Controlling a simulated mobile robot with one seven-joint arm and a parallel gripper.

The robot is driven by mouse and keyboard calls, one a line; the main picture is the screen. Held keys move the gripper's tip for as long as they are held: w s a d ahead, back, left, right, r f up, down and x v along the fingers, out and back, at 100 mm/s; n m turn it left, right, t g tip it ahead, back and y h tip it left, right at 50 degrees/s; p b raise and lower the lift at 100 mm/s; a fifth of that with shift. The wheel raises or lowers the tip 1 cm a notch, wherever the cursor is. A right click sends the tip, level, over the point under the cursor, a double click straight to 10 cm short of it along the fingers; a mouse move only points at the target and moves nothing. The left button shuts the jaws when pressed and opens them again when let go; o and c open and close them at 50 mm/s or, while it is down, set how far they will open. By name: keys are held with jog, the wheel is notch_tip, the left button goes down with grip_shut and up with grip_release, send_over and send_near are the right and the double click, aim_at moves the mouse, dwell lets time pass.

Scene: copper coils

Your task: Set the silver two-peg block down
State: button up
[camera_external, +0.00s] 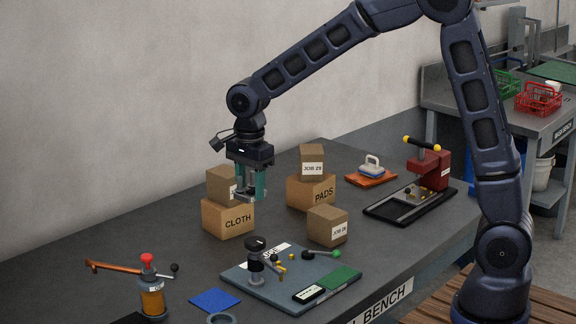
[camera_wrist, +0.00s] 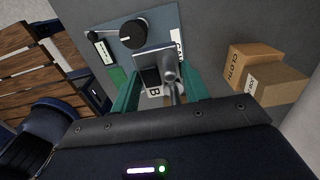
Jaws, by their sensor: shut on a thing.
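My gripper (camera_external: 249,186) has teal fingers and hangs above the bench, in front of the stacked boxes at the left. It is shut on the silver two-peg block (camera_external: 243,195), which is small and partly hidden by the fingers in the external view. In the wrist view, my gripper (camera_wrist: 166,92) has the silver block (camera_wrist: 170,62) between its teal fingers. A grey post and a pale plate with a dark face show there. The pegs cannot be told apart clearly. The block is held clear of the bench.
A blue-grey board (camera_external: 238,272) with a black-topped clamp (camera_external: 257,250) lies in front, below my gripper. The CLOTH box (camera_external: 228,219) stands close beneath and behind it. The PADS box (camera_external: 311,193), a JOB box (camera_external: 327,226) and a red press (camera_external: 428,168) stand farther right.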

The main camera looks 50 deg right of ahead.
send_over(194, 296)
notch_tip(194, 296, down, 21)
jog(key=shift+r, duration=0.2)
dwell(0.5)
jog(key=shift+s+f, duration=0.1)
jog(key=shift+f, duration=0.35)
jog(key=o, duration=1.3)
